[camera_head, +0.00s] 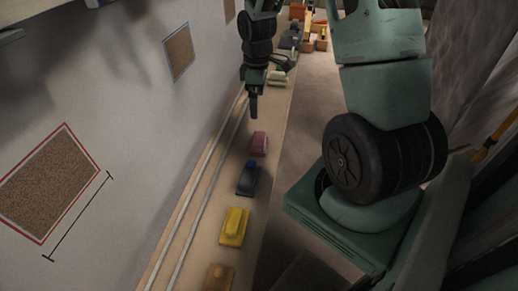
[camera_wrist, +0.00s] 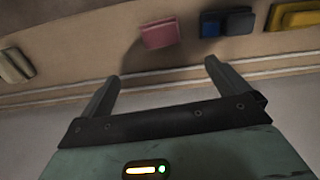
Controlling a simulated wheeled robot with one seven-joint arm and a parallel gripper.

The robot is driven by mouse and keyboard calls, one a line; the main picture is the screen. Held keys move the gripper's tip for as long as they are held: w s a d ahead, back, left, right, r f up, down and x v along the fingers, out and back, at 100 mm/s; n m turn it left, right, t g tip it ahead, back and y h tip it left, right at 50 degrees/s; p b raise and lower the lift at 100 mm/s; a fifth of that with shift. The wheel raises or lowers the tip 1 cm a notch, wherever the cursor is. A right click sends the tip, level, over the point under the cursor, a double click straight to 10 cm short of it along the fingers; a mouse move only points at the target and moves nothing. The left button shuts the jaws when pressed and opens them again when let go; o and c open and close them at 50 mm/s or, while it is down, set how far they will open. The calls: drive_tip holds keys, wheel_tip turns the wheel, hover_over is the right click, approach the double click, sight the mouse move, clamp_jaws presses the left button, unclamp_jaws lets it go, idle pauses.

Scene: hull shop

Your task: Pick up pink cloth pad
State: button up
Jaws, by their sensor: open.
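The pink cloth pad (camera_head: 259,143) lies on a narrow tan shelf along the wall in the head view, between a dark blue block and the space under my gripper. In the wrist view the pink pad (camera_wrist: 159,34) shows beyond the fingertips, roughly between them and apart from them. My gripper (camera_head: 253,108) hangs above the shelf just behind the pad in the head view. In the wrist view my gripper (camera_wrist: 160,72) has its two fingers spread wide with nothing between them.
On the shelf (camera_head: 207,239) a blue block (camera_head: 247,179), a yellow block (camera_head: 233,227) and an orange-brown block (camera_head: 218,277) stand in a row nearer the camera. A pale green item (camera_head: 277,78) lies farther back. Pale rails (camera_head: 196,195) run along the wall side.

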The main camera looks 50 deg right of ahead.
sight(259, 138)
wheel_tip(259, 138, down, 12)
drive_tip(key=shift+d+b, duration=0.15)
drive_tip(key=shift+b, duration=0.6)
drive_tip(key=f, duration=0.5)
drive_tip(key=shift+s+b, duration=0.3)
drive_tip(key=shift+b, duration=0.05)
drive_tip(key=c, duration=0.9)
